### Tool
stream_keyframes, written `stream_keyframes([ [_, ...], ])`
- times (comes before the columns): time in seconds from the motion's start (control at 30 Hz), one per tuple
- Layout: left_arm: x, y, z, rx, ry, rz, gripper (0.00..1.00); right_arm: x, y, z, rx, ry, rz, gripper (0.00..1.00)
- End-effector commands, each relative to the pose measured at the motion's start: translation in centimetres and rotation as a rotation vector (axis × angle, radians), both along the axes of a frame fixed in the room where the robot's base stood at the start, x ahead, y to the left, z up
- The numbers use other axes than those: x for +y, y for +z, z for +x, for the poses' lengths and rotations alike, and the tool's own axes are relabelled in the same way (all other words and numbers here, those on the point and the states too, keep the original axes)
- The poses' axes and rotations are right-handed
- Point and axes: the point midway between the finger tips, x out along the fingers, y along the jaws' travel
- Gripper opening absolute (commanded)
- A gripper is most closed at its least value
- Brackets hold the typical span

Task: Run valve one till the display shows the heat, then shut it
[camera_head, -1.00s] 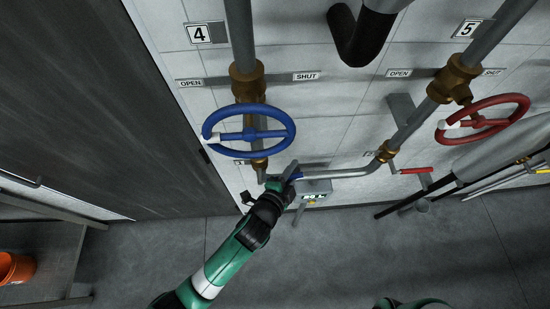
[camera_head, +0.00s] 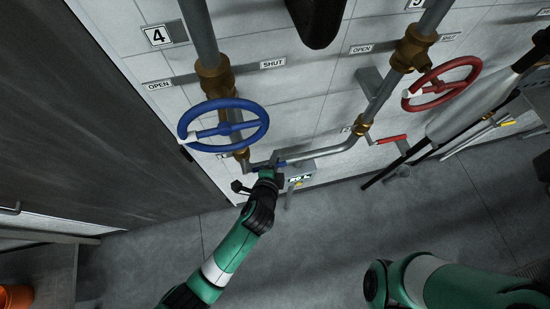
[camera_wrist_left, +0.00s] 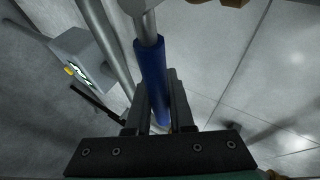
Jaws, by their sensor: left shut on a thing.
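My left gripper (camera_head: 267,173) is at a small blue-handled lever (camera_head: 282,163) on the pipework below the blue handwheel. In the left wrist view its two fingers (camera_wrist_left: 157,105) sit on either side of the blue lever handle (camera_wrist_left: 152,75) and are shut on it. A grey display box (camera_head: 303,175) is just right of the gripper. It also shows at the upper left of the left wrist view (camera_wrist_left: 88,55); its characters are too small to read surely. No plate marked one can be made out. My right arm shows at the lower right; its gripper is out of view.
A blue handwheel (camera_head: 265,125) hangs under plate 4 (camera_head: 159,36), with OPEN and SHUT labels. A red handwheel (camera_head: 473,72) and a red-handled lever (camera_head: 391,139) are to the right. Pipes run close around the gripper. An orange bucket (camera_head: 14,298) is at lower left. Bare floor lies below.

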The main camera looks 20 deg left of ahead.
Motion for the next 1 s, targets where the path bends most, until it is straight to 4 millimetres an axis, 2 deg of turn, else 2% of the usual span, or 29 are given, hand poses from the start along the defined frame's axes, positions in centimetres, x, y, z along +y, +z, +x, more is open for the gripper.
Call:
stream_keyframes([
  [0.03, 0.1, -0.3, -0.1, 0.007, 0.001, 0.003, 0.00, 0.0, 0.0, 0.0, 0.000, 0.000, 0.000, 0.51],
  [0.07, 0.1, -0.3, -0.1, 0.008, 0.001, 0.002, 0.24, 0.0, 0.0, 0.0, 0.000, 0.000, 0.000, 0.51],
  [0.2, 0.1, -0.3, -0.1, 0.006, 0.001, 0.001, 0.49, 0.0, 0.0, 0.0, 0.000, 0.000, 0.000, 0.51],
  [0.5, 0.0, -0.1, -0.1, 0.003, 0.000, 0.000, 0.51, 0.0, 0.0, 0.0, 0.000, 0.000, 0.000, 0.51],
  [0.63, -0.1, 0.5, -0.9, 0.002, 0.000, 0.000, 0.51, 0.0, 0.3, 0.0, 0.000, 0.000, 0.000, 0.51],
  [0.77, -0.2, 1.8, -2.9, 0.001, -0.003, 0.000, 0.51, 0.0, 0.8, 0.0, 0.000, 0.000, 0.000, 0.51],
  [0.87, -0.4, 3.3, -5.2, 0.003, -0.003, -0.001, 0.51, 0.0, 1.7, 0.0, 0.000, 0.000, 0.000, 0.51],
  [0.9, -0.4, 4.3, -6.0, 0.006, -0.002, 0.001, 0.51, 0.0, 3.1, 0.0, 0.001, 0.000, 0.000, 0.51],
  [1.0, -0.5, 5.4, -7.7, 0.007, -0.003, 0.003, 0.51, 0.0, 5.0, 0.0, -0.001, 0.000, 0.000, 0.51],
])
